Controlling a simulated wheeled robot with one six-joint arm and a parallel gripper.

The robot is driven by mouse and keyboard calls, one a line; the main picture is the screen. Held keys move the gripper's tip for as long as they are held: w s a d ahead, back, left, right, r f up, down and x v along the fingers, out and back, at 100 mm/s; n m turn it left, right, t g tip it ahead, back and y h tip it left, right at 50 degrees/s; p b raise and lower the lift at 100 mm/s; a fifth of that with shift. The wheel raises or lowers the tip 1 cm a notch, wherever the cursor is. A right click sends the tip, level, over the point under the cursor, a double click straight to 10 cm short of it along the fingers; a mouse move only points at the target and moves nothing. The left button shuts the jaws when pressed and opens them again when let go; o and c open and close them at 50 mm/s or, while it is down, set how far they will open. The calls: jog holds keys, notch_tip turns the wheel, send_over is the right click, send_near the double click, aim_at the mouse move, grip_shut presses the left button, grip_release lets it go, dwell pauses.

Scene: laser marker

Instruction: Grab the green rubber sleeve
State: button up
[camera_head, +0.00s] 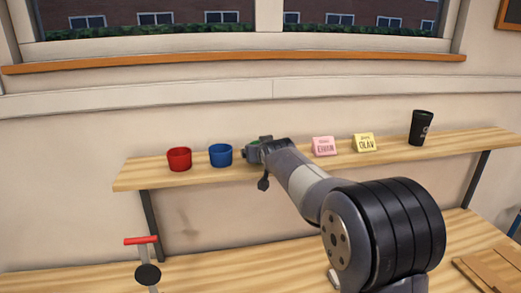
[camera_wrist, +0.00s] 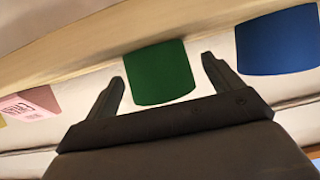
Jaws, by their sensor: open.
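The green rubber sleeve (camera_wrist: 160,74) is a cup-like piece on the wooden shelf (camera_head: 150,180). In the wrist view it appears between the two fingers of my gripper (camera_wrist: 163,75). My gripper is open, with one fingertip to each side of the sleeve; I cannot tell how far the fingers reach along it. In the head view my gripper (camera_head: 254,151) is at the shelf, and my arm hides nearly all of the sleeve. Only a bit of green (camera_head: 265,139) shows above it.
A blue sleeve (camera_head: 220,155) and a red sleeve (camera_head: 179,159) stand left of my gripper on the shelf. The blue one is close by in the wrist view (camera_wrist: 277,42). A pink block (camera_head: 323,146), a yellow block (camera_head: 364,142) and a black cup (camera_head: 421,128) are to the right.

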jog(key=shift+c, duration=0.6)
jog(key=c, duration=0.9)
jog(key=shift+c, duration=0.2)
